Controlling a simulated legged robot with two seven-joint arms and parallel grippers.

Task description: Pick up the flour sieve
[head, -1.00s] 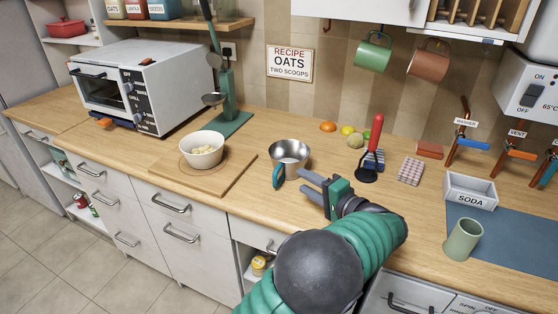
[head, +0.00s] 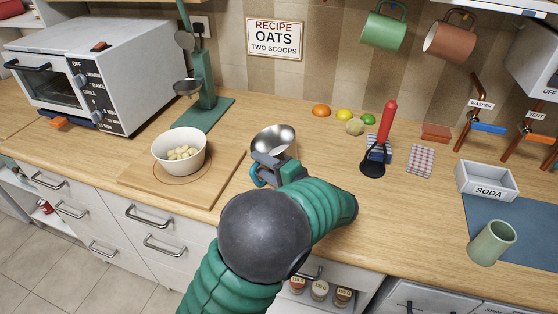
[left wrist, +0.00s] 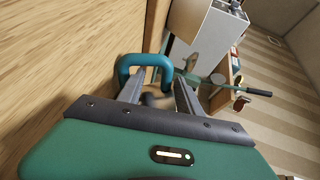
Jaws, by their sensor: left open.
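The flour sieve appears to be the shiny metal cup (head: 272,138) with a teal loop handle, standing upright on the counter right of the cutting board. My left gripper (head: 267,168) is at the handle side of the cup, in front of it, and partly hides it. In the left wrist view the teal handle (left wrist: 146,60) shows at the fingertips of the left gripper (left wrist: 155,88). The jaws are open, with a finger near each side of the loop; I cannot tell whether they touch it. My right gripper is not in view.
A white bowl (head: 180,152) of pale pieces sits on the cutting board (head: 215,184). A green stand (head: 203,95) with hanging utensils is behind. A red-handled tool (head: 387,125), a soda box (head: 486,180) and a green cup (head: 492,243) are to the right.

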